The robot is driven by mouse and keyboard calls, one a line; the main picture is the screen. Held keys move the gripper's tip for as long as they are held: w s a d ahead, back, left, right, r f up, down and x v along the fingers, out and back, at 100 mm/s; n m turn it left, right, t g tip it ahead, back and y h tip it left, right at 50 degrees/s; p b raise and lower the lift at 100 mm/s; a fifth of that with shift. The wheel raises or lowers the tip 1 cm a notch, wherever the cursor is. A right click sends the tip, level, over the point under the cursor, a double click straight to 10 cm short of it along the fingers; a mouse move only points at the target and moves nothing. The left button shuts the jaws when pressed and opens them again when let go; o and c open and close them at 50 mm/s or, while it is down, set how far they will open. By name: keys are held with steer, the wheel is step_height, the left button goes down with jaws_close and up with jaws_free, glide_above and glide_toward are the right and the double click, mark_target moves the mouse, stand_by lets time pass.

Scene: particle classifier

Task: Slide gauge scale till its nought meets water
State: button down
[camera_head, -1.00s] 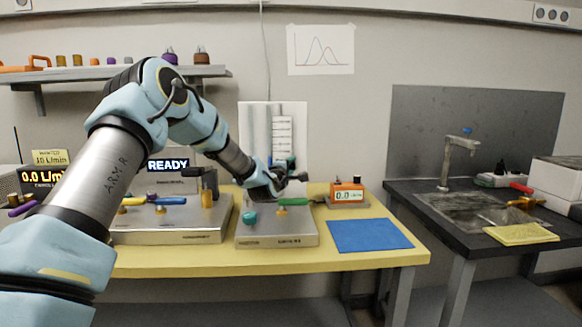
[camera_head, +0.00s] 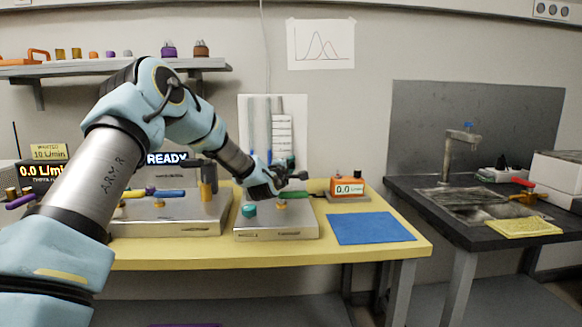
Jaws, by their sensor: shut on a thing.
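The gauge scale (camera_head: 283,134) is a white ticked strip on the pale backboard (camera_head: 245,104) behind the table. Blue upright tubes (camera_head: 252,143) stand to its left on the same board. The water level and the scale's nought are too small to make out. A dark teal piece (camera_head: 290,161) shows at the scale's lower end. My gripper (camera_head: 290,178) is just below the scale, in front of the board's foot. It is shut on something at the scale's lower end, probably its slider. The fingers and wrist hide the grip itself.
A metal box (camera_head: 276,229) with a teal knob (camera_head: 249,210) and an orange knob (camera_head: 281,204) sits below my gripper. An orange meter (camera_head: 347,188) reading 0.0 stands to the right. The blue mat (camera_head: 371,228) is clear. A larger metal unit (camera_head: 170,225) stands left.

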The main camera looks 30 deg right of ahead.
steer(key=shift+r, duration=0.1)
steer(key=c, duration=0.6)
jaws_free()
steer(key=shift+c, duration=0.2)
steer(key=shift+s+a, duration=0.1)
steer(key=b+v, duration=0.2)
steer(key=v, duration=0.8)
steer(key=shift+s+a, duration=0.2)
steer(key=shift+a, duration=0.05)
